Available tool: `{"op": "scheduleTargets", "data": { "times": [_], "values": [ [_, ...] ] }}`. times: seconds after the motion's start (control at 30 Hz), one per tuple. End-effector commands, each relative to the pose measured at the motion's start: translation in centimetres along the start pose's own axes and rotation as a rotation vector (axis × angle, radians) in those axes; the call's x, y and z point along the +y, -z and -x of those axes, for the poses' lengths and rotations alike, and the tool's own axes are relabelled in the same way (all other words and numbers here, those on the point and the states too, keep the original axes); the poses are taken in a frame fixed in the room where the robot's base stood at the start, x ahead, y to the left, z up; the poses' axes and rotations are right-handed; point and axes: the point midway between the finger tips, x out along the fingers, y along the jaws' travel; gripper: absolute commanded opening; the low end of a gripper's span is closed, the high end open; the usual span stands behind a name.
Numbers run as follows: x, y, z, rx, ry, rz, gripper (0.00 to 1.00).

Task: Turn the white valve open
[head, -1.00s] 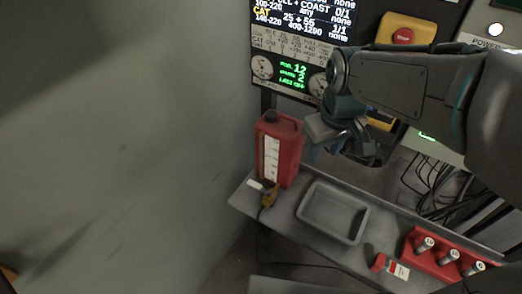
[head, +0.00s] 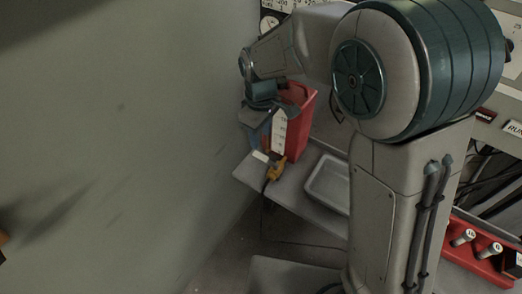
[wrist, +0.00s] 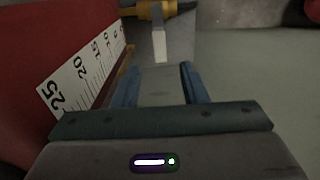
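The white valve handle (head: 261,156) sticks out from a yellow-brown valve body (head: 275,168) low at the front of the red can (head: 298,125). In the wrist view the white handle (wrist: 159,45) lies straight ahead, just beyond the fingertips and roughly centred between them. The valve body (wrist: 155,10) is behind it at the top edge. My gripper (wrist: 160,72) is open, with blue fingers apart and nothing between them. In the head view my gripper (head: 258,138) is beside the can, just above the handle, and hides part of the can.
The red can with its printed scale (wrist: 82,72) stands close along the left of my gripper in the wrist view. A grey tray (head: 328,182) sits on the grey shelf (head: 290,190). A red holder (head: 480,250) is at right. A wall (head: 120,150) bounds the left.

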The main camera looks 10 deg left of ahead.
Motion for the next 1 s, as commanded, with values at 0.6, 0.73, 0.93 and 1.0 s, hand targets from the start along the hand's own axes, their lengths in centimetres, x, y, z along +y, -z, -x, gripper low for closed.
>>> {"op": "scheduleTargets", "data": {
  "times": [0.6, 0.73, 0.93, 1.0],
  "values": [
    [0.0, 0.0, -7.2, 0.001, 0.0, -0.001, 0.39],
    [0.0, 0.0, -7.2, 0.001, 0.0, -0.001, 0.39],
    [0.0, 0.0, -7.1, 0.001, 0.0, -0.002, 0.0],
    [0.0, 0.0, -7.1, 0.001, 0.0, -0.002, 0.0]
  ]
}}
